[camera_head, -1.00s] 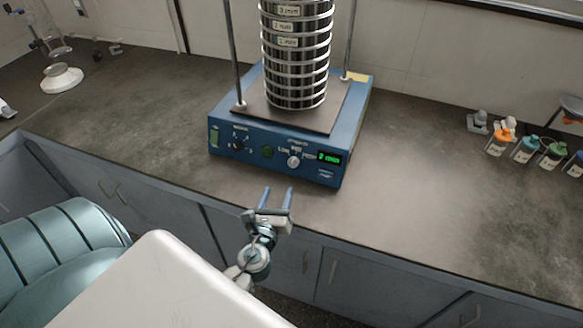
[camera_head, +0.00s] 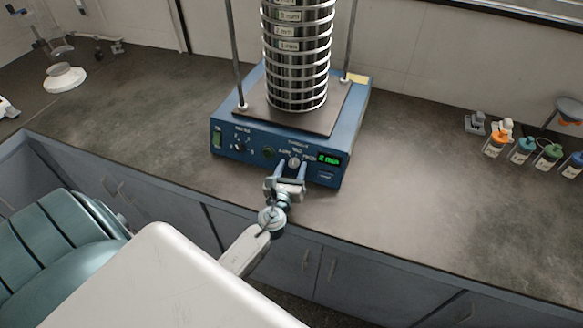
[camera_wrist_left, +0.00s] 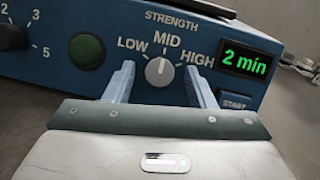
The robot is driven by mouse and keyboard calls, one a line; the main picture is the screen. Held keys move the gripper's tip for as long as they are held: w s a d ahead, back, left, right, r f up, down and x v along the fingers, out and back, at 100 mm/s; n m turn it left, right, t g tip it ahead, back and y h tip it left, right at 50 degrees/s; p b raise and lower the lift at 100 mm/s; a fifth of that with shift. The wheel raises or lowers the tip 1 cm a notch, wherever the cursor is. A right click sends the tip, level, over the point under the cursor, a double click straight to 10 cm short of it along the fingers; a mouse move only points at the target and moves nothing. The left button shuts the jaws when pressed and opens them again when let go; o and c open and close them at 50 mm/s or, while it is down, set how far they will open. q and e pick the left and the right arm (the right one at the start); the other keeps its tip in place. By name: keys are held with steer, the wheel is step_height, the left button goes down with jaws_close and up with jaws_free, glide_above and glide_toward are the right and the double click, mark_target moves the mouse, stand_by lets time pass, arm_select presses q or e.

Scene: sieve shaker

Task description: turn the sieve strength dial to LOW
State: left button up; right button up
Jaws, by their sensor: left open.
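The blue sieve shaker (camera_head: 228,150) stands on the bench with a tall stack of steel sieves (camera_head: 297,60) on top. Its strength dial (camera_wrist_left: 159,71) is a grey-white knob with labels LOW, MID and HIGH around it. Its white pointer line points up at MID. The dial also shows in the head view (camera_head: 294,162). My left gripper (camera_wrist_left: 160,83) is open, with one finger on each side of the dial, below LOW and HIGH. I see no finger contact with the knob. In the head view my left gripper (camera_head: 287,172) is at the shaker's front panel. My right gripper is not in view.
On the panel are a green round button (camera_wrist_left: 87,50), a black dial (camera_wrist_left: 13,37), a green "2 min" display (camera_wrist_left: 246,61) and a START button (camera_wrist_left: 235,101). Small bottles (camera_head: 522,150) stand on the bench at right. The bench between is clear.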

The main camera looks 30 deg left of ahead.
arm_select(q)
steer(key=c, duration=1)
steer(key=shift+o, duration=0.2)
steer(key=shift+n, duration=0.3)
steer(key=shift+n+g+y, duration=0.3)
steer(key=shift+n+y, duration=0.1)
steer(key=shift+n, duration=0.2)
steer(key=n+g+y, duration=0.1)
steer(key=n, duration=0.4)
steer(key=shift+d+r, duration=0.15)
steer(key=n+g+y, duration=0.1)
steer(key=n, duration=0.2)
steer(key=shift+w+r+g+p, duration=0.1)
steer(key=shift+g+p, duration=0.2)
steer(key=shift+n+g+p, duration=0.45)
steer(key=shift+n+g, duration=0.15)
steer(key=shift+n, duration=1.5)
steer(key=shift+d, duration=0.1)
